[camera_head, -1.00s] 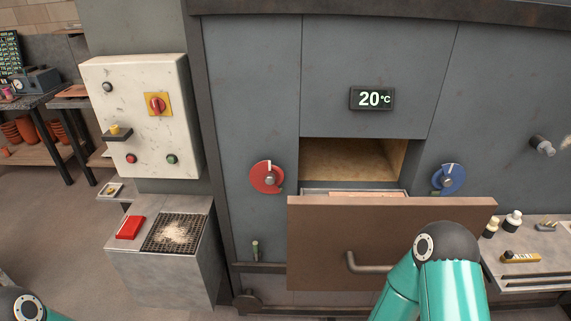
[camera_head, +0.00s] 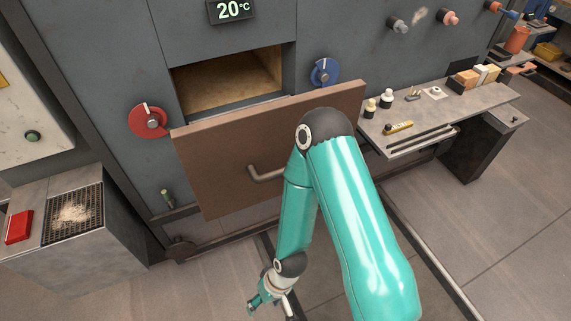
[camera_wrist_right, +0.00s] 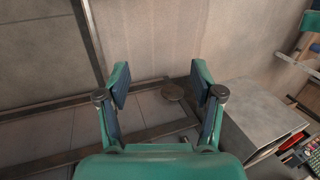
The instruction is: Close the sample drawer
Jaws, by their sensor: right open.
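The sample drawer has a wide brown front (camera_head: 225,140) with a bent grey bar handle (camera_head: 266,174). The front stands out from the grey cabinet, so the drawer is open. My right arm covers part of its right side. My right gripper (camera_head: 270,297) is low in the head view, below the handle and apart from it. In the right wrist view my right gripper (camera_wrist_right: 160,82) has its two fingers spread with nothing between them. My left gripper is in neither current view.
A lit open compartment (camera_head: 235,80) is above the drawer, between a red dial (camera_head: 149,121) and a blue dial (camera_head: 324,74). A grey shelf (camera_head: 450,110) with small bottles is at right. A grey pedestal (camera_head: 100,245) with a grate and red box (camera_head: 19,227) is at left.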

